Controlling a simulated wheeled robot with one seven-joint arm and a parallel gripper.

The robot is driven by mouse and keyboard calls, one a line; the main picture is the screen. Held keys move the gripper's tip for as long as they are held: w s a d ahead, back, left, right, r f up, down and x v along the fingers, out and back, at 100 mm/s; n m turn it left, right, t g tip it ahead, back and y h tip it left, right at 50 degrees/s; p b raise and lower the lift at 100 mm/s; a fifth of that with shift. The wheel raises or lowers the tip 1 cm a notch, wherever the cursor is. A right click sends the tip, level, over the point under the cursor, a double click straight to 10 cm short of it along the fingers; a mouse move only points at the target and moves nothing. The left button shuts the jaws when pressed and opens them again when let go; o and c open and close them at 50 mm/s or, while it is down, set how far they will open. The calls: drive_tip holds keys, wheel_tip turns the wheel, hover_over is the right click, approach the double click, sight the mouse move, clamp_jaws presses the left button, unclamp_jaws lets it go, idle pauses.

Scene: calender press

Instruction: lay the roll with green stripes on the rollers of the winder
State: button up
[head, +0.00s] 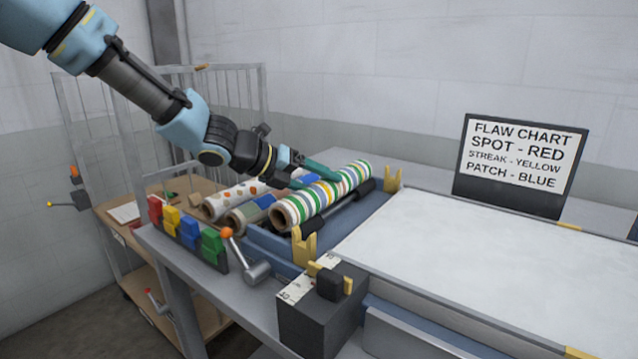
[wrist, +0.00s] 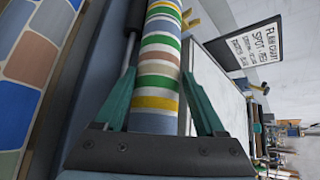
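The roll with green stripes (head: 322,197) also has yellow and blue bands. It lies lengthwise over the blue winder (head: 262,240), beside a black roller (head: 328,214). I cannot tell whether it touches the rollers, as its underside is hidden. My gripper (head: 308,177) is at the roll from above.
A spotted roll (head: 228,203) and a patchwork roll (head: 243,217) lie left of the winder. Coloured blocks (head: 187,232) and an orange-knobbed lever (head: 228,233) stand at the front. Yellow brackets (head: 303,245) rise at the winder's ends. A flaw chart (head: 520,160) stands behind the white bed (head: 470,260).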

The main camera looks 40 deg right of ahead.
drive_tip(key=o, duration=0.3)
drive_tip(key=shift+o, duration=0.2)
drive_tip(key=p+v, duration=0.1)
drive_tip(key=v, duration=0.9)
drive_tip(key=shift+a+r, duration=0.2)
drive_tip(key=shift+a, duration=0.1)
drive_tip(key=shift+w, duration=0.15)
